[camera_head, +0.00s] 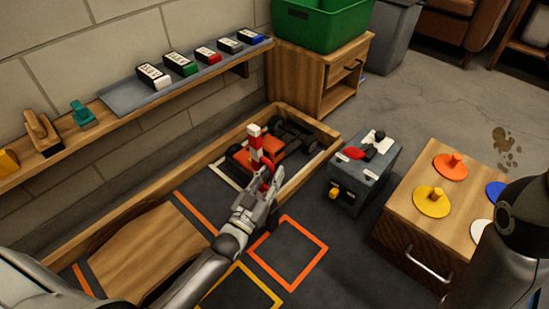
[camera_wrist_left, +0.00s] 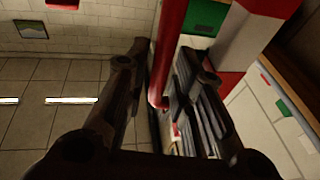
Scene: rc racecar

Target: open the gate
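The gate shows in the head view as a red and white post (camera_head: 254,136) with red parts beside it, at the front of the wooden-framed track bay. My left gripper (camera_head: 265,187) reaches up to it from below. In the left wrist view a thin red bar (camera_wrist_left: 170,45) stands between the two fingers of my left gripper (camera_wrist_left: 160,70), which sit close on both sides of it. A larger red and white block (camera_wrist_left: 245,40) is just right of the bar. My fingers hide part of the bar. My right gripper is out of view.
An orange and black RC car (camera_head: 270,157) is behind the gate. A wooden ramp (camera_head: 150,250) lies left of my forearm. A grey control box (camera_head: 362,175) stands right, beside a wooden cabinet (camera_head: 400,205) with coloured discs. A wall shelf (camera_head: 110,118) holds labelled blocks. Taped squares mark the floor.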

